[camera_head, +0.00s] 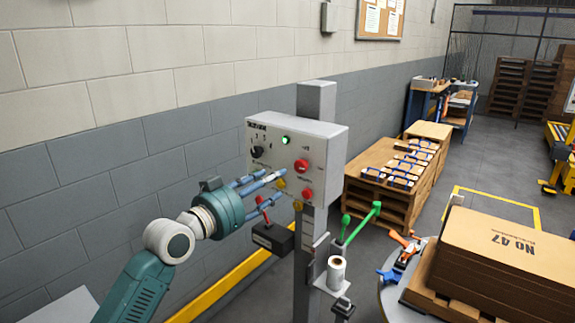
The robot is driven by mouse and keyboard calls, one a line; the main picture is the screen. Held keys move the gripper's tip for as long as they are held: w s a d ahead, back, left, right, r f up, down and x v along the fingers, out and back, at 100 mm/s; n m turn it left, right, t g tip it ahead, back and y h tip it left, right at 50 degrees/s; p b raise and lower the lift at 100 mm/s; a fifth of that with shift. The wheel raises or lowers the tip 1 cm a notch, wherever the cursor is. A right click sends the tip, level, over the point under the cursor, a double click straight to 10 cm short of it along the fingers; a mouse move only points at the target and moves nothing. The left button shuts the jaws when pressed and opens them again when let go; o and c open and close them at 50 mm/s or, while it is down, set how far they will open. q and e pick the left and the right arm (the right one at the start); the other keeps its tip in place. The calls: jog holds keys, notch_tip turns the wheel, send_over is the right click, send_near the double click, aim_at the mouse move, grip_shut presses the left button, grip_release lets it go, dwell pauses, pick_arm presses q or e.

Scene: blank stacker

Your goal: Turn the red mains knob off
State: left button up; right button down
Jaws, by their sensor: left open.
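The grey control box (330,140) stands on a grey post in the middle of the view. A round red knob (302,165) with a pale surround is on its front, right of centre. A smaller red control (307,194) sits below it; the labels are too small to read. My left gripper (276,187) is open in front of the box's lower left, with its blue fingers pointing right. Its fingertips are left of and below the upper red knob, apart from it in the picture; the depth gap is unclear. My right gripper is out of view.
The panel also has a black knob (257,152), a green lamp (286,140) and yellow buttons. A black box (272,237) hangs below; a white roll (336,273) and green-ended levers (361,222) are near the post. Cartons (505,250) stand at right. A wall is behind.

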aim_at(299, 167)
pick_arm(q)
jog(key=b+x, duration=0.1)
jog(key=x, duration=0.2)
jog(key=b+x, duration=0.1)
jog(key=x, duration=0.3)
jog(key=shift+d+f, duration=0.1)
jog(key=shift+d, duration=0.35)
jog(key=shift+b+x, duration=0.45)
jog(key=shift+x, duration=0.45)
jog(key=shift+w+d, duration=0.15)
jog(key=shift+w, duration=0.15)
jog(key=c, duration=1.2)
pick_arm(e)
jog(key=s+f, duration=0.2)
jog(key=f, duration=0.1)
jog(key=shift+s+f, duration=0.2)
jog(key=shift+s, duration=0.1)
